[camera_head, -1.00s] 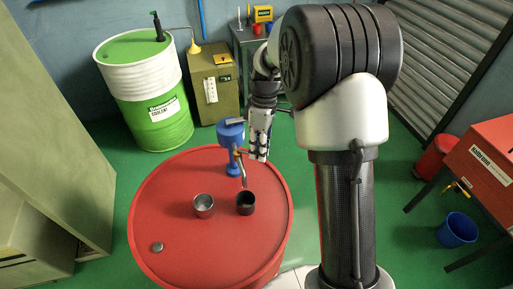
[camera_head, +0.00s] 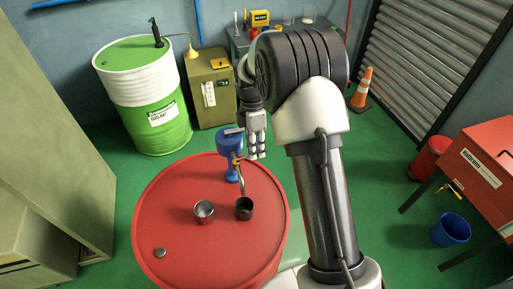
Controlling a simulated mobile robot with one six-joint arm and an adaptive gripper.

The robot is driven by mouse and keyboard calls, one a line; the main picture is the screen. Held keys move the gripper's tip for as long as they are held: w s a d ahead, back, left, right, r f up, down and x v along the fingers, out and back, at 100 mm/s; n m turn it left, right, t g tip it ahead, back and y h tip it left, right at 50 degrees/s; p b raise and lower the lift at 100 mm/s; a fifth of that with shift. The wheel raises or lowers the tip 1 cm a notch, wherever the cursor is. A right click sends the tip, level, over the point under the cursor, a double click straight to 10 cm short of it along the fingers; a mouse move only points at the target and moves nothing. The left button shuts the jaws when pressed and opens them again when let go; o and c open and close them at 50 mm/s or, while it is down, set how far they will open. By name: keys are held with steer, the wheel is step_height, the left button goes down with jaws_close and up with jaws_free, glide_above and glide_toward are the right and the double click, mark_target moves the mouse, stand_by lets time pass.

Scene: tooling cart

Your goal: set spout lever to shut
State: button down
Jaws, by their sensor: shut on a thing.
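A blue pump (camera_head: 229,143) stands on a red drum (camera_head: 165,212), with a grey curved spout (camera_head: 242,181) reaching down in front of it. The spout lever (camera_head: 238,159) is a small orange-brown piece near the top of the spout, partly hidden by my gripper. My gripper (camera_head: 250,156) comes down from behind on the pump's right side. Its fingers are shut at the lever, though the grip itself is too small to see clearly. The spout's end is just above a dark cup (camera_head: 244,209). The lever's exact angle cannot be told.
A metal cup (camera_head: 204,211) stands left of the dark cup, and a small cap (camera_head: 160,253) lies on the drum top. A green and white drum (camera_head: 148,100) and an olive cabinet (camera_head: 211,88) stand behind. Orange cone (camera_head: 363,88) and blue bucket (camera_head: 451,230) are right.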

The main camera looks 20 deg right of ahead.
steer(key=shift+w, duration=0.1)
stand_by(0.3)
steer(key=c, duration=1.6)
jaws_free()
steer(key=shift+r, duration=0.1)
step_height(320, 180, up, 12)
steer(key=w, duration=0.2)
steer(key=shift+w+f, duration=0.15)
steer(key=shift+f, duration=0.05)
